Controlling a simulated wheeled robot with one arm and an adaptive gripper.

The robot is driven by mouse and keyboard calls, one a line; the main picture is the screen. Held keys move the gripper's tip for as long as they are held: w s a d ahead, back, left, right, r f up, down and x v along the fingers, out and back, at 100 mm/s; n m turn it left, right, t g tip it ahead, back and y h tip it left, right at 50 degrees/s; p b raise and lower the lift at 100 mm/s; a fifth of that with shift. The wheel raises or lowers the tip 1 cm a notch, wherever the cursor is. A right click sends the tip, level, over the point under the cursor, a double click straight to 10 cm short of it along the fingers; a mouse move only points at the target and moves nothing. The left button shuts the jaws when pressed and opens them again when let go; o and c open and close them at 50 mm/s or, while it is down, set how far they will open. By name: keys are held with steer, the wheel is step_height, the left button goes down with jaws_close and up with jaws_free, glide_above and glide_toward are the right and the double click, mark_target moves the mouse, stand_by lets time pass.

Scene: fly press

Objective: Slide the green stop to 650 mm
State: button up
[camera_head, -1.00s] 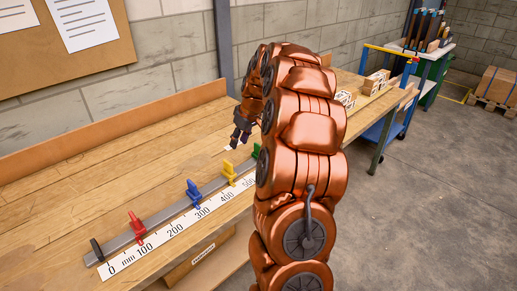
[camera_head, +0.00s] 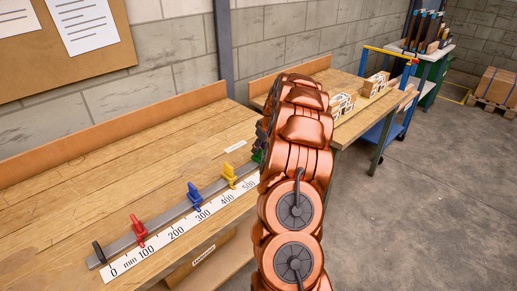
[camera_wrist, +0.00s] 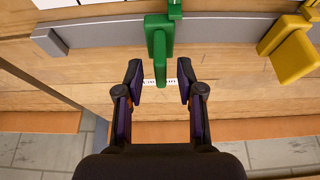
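The green stop (camera_wrist: 158,45) sits on the grey rail (camera_wrist: 100,38) in the wrist view. In the head view only a sliver of the green stop (camera_head: 257,156) shows beside my arm. My gripper (camera_wrist: 160,72) is open, with one finger on each side of the green stop's lever. A gap shows on both sides, so it touches neither finger in the picture. My gripper is hidden behind my arm in the head view. The millimetre scale (camera_head: 175,229) is readable from 0 to 500; my arm covers the rest.
The yellow stop (camera_head: 229,175), blue stop (camera_head: 194,196) and red stop (camera_head: 138,229) stand along the rail toward zero. The yellow stop (camera_wrist: 291,52) is right of my gripper in the wrist view. The rail's end (camera_wrist: 46,40) shows at left. A white label (camera_head: 235,146) lies behind the rail.

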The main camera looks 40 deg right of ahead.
steer(key=shift+x, duration=1.05)
steer(key=shift+c, duration=0.3)
jaws_close()
